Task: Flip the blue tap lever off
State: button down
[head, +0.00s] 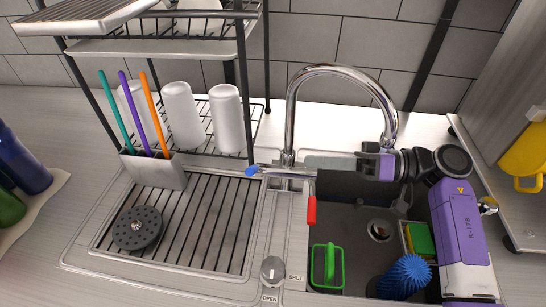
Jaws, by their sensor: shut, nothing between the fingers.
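The chrome tap (290,110) stands behind the sink with its spout arching to the right. Its blue lever (252,171) sticks out to the left from the tap body. Its red lever (311,205) points toward the front, down in the picture. My gripper (366,164) is to the right of the tap body, near the spout's lower end and well apart from the blue lever. It is shut and holds nothing; its fingertips are small and hard to make out.
A dish rack (245,90) with white cups stands behind the blue lever. A grey holder (155,171) with coloured straws is to its left. A dark sink (345,220) holds a green-framed item (327,265), a blue brush (405,275) and sponges (420,238). A knob (272,269) is in front.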

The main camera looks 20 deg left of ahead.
jog(key=p+x, duration=0.2)
jog(key=x, duration=0.8)
jog(key=shift+s, duration=0.1)
jog(key=shift+f, duration=0.1)
